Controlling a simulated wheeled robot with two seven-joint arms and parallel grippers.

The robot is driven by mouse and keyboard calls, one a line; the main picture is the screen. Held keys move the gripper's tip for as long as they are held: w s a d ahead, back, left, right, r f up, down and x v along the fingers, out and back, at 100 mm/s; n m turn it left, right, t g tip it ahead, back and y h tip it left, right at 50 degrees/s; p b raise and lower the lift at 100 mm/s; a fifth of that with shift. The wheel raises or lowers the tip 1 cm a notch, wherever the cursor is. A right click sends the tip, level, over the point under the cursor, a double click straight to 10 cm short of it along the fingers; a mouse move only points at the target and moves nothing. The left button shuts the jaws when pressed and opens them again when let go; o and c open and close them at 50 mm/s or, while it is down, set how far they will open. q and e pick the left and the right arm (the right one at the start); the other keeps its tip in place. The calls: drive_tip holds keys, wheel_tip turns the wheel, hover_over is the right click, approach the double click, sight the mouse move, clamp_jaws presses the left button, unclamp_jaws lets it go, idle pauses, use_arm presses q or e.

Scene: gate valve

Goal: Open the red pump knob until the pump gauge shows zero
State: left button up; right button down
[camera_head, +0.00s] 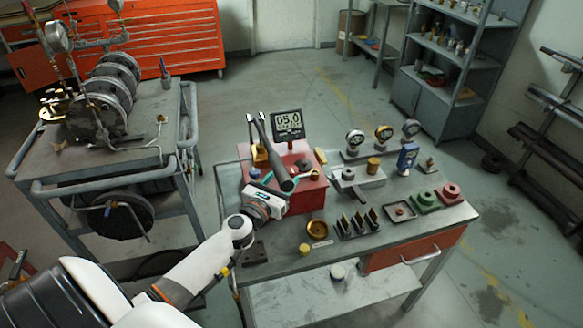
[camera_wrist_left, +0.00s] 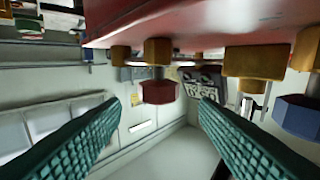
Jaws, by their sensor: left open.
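The pump is a red box (camera_head: 309,196) on the workbench, with a dark handle (camera_head: 272,150) slanting over it. Its digital gauge (camera_head: 289,121) stands behind it and reads 05.0. My left gripper (camera_head: 283,180) is at the near left of the pump, its teal fingers spread. In the left wrist view, the open fingers (camera_wrist_left: 158,106) stand either side of the red knob (camera_wrist_left: 159,92), with a visible gap on both sides. A blue knob (camera_wrist_left: 297,116) is to the right, outside the fingers. I cannot make out the red knob clearly in the head view. My right gripper is not in view.
Brass fittings (camera_wrist_left: 254,61) on the pump are close above the right finger. On the bench, small gauges (camera_head: 384,133), a row of dark upright parts (camera_head: 358,222) and a tray (camera_head: 399,210) are to the right. A cart with a flanged assembly (camera_head: 100,105) stands left.

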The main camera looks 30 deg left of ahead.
sight(292, 169)
use_arm(q)
drive_tip(key=w, duration=0.5)
drive_tip(key=shift+w+a, duration=0.15)
drive_tip(key=c, duration=1)
drive_tip(key=shift+o, duration=0.2)
